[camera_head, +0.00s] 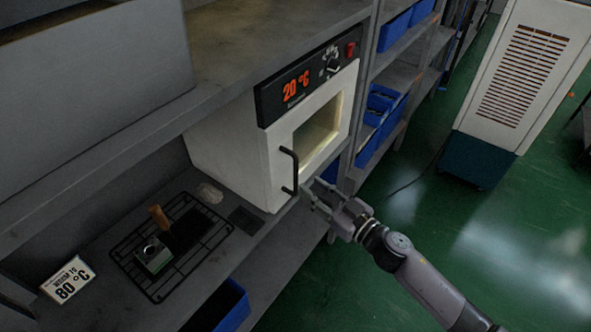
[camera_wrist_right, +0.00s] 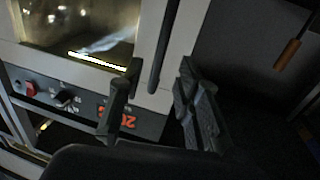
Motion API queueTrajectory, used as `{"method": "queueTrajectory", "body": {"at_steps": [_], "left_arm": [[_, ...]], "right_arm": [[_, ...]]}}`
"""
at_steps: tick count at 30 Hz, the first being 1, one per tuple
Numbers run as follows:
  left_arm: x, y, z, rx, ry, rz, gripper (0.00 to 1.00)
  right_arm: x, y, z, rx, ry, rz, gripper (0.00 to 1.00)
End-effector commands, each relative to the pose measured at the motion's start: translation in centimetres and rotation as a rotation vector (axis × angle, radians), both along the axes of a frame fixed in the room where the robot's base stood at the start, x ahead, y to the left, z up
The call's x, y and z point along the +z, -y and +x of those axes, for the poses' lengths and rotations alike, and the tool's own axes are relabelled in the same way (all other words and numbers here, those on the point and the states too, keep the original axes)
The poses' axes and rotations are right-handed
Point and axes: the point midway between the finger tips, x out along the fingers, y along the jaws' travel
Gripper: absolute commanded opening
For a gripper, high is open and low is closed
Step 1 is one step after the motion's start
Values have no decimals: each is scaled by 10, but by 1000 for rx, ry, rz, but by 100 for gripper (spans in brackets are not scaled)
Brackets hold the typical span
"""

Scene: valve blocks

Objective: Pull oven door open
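The white oven (camera_head: 235,160) stands on the shelf, with a black panel reading 20 °C. Its door (camera_head: 281,151) has a lit window and looks closed. A black bar handle (camera_head: 290,170) is on the door's left side. My right gripper (camera_head: 309,193) is open, close to the handle's lower end. In the right wrist view, the handle (camera_wrist_right: 161,45) appears between the two spread fingers of the right gripper (camera_wrist_right: 158,78); I cannot tell whether they touch it. My left gripper is not in view.
A black wire rack (camera_head: 205,250) holds a small metal block (camera_head: 152,256) and a wooden-handled tool (camera_head: 158,216), left of the oven. A sign (camera_head: 68,280) reads 80 °C. Blue bins (camera_head: 380,110) fill shelves at right. The green floor (camera_head: 480,235) around my right arm is largely open.

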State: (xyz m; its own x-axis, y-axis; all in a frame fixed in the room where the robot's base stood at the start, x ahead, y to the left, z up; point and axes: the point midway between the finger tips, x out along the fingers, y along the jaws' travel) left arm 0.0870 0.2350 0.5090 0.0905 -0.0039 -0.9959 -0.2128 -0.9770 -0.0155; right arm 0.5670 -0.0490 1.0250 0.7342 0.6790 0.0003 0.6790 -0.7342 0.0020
Motion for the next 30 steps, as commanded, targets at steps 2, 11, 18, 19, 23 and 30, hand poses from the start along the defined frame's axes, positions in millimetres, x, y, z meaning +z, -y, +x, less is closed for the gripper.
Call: {"method": "queueTrajectory", "body": {"at_steps": [2, 11, 18, 19, 23, 30], "left_arm": [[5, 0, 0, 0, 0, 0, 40], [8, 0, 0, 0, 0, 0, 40], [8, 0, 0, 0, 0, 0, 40], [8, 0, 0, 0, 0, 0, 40], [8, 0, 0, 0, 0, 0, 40], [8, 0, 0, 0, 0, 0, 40]], "right_arm": [[4, -13, 13, 1, 2, 3, 32], [1, -44, 47, 0, 0, 1, 32], [-1, -49, 53, 0, -1, -1, 32], [-1, -49, 53, 0, -1, -1, 32], [-1, -49, 53, 0, -1, -1, 32], [0, -49, 53, -1, -1, -1, 17]]}}
